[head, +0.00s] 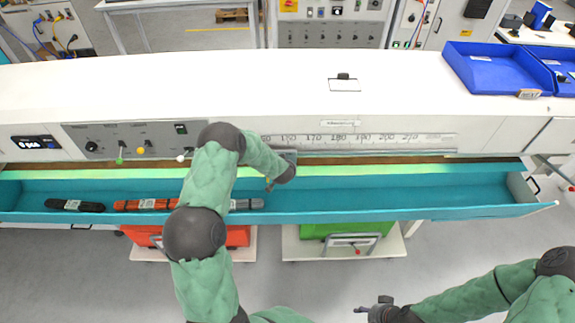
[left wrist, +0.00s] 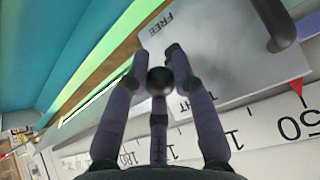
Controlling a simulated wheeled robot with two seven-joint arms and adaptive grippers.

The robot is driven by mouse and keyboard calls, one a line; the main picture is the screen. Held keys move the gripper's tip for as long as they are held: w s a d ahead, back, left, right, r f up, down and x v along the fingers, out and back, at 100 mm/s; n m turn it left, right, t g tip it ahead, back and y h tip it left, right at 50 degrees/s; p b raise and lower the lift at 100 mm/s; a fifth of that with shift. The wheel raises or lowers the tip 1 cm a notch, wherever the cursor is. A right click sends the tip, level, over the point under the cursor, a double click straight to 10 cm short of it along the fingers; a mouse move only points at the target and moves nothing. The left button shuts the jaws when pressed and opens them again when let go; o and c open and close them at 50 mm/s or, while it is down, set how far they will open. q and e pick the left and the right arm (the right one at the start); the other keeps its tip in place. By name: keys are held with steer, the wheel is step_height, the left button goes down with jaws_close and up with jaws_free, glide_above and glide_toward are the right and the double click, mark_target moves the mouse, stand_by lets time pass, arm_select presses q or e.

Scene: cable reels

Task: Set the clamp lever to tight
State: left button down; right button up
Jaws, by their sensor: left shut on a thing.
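The clamp lever's dark round knob (left wrist: 160,80) sits between the two fingers of my left gripper (left wrist: 159,60) in the left wrist view. The gripper is shut on it. A grey clamp plate (left wrist: 225,55) carries the word FREE above the knob and TIGHT, partly hidden by a finger, below it. The knob is between the two words. The lever's arm is hidden. In the head view my left gripper (head: 277,181) is at the clamp plate (head: 289,156), mostly covered by my arm. My right gripper (head: 372,308) is low, away from the bench; its finger opening is unclear.
A measuring scale (head: 360,139) runs along the white bench front. Below is a teal trough (head: 400,200) with black (head: 75,205) and red (head: 145,204) cable bundles at its left; its right part is empty. Blue trays (head: 490,68) stand at the right on the bench.

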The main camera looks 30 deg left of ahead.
arm_select(q)
steer(key=shift+w+a+r+p, duration=0.15)
steer(key=shift+r+p, duration=0.1)
steer(key=shift+p, duration=0.3)
steer(key=c, duration=1.1)
jaws_free()
steer(key=shift+o, duration=0.4)
steer(key=shift+f, duration=0.1)
steer(key=v, duration=1.2)
steer(key=shift+w, duration=0.1)
